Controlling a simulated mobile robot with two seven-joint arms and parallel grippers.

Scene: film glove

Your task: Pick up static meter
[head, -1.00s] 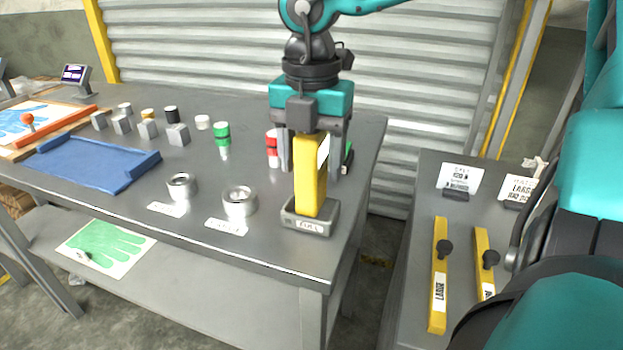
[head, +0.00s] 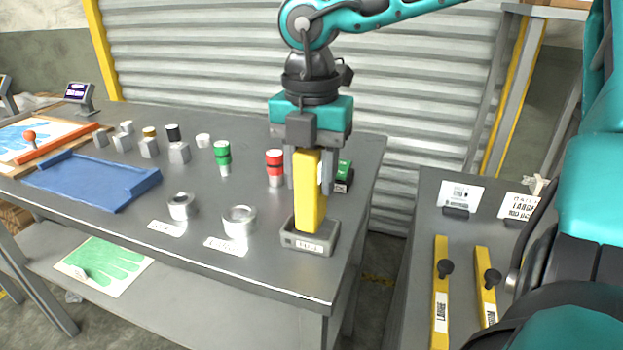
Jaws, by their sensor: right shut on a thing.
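The static meter looks to be the yellow upright block (head: 311,196) in the head view. Its lower end is in or just over a grey holder (head: 311,240) with a label, near the table's front right corner; I cannot tell if it is clear of the holder. My right gripper (head: 308,180) points straight down and is shut on the upper part of the yellow block. The block stands upright. The gripper body hides the block's top. My left gripper is not in view.
Two metal rings (head: 239,222) sit left of the holder. A red and white cylinder (head: 274,167) and a green and black box (head: 343,177) stand close behind the gripper. A blue tray (head: 93,184) lies left. A side table (head: 413,235) holds yellow bars.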

